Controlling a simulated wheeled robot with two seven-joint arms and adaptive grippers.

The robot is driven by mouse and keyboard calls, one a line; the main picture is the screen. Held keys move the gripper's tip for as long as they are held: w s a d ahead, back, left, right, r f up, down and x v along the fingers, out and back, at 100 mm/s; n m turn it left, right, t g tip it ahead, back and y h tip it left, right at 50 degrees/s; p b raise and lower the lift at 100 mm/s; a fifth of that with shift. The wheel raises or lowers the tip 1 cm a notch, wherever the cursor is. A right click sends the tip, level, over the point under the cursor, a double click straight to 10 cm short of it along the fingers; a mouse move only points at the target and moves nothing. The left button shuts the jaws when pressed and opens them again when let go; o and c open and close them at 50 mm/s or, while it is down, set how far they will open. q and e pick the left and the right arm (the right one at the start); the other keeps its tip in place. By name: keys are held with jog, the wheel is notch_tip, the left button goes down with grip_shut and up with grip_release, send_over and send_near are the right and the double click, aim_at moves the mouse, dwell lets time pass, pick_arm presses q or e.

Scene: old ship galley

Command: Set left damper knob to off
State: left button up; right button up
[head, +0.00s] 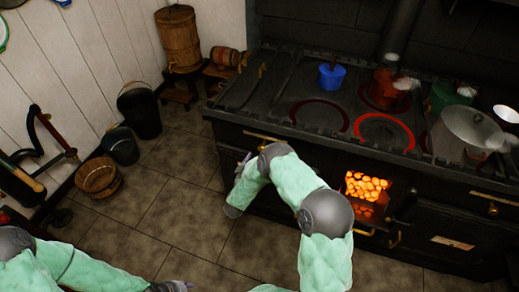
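The black stove (290,75) fills the back and right of the head view. I cannot make out the left damper knob for certain; my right arm covers part of the stove's left front. My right arm reaches up to that front and bends down at its left end. A small pale piece (244,158) shows beside the arm there, perhaps a fingertip; the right gripper's opening cannot be made out. My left gripper (178,286) is low at the bottom edge, away from the stove and partly cut off, its fingers unclear.
An open firebox (366,190) glows with coals right of my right arm. Hot rings, a blue pot (332,76), a red pot (383,90) and a large metal pot (468,128) are on top. Buckets (139,110) and a wooden tub (98,178) stand left; floor between is clear.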

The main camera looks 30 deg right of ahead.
jog(key=b+x, duration=0.1)
jog(key=x, duration=0.6)
jog(key=shift+a+b, duration=0.1)
jog(key=shift+b, duration=0.2)
jog(key=shift+c, duration=0.3)
grip_shut()
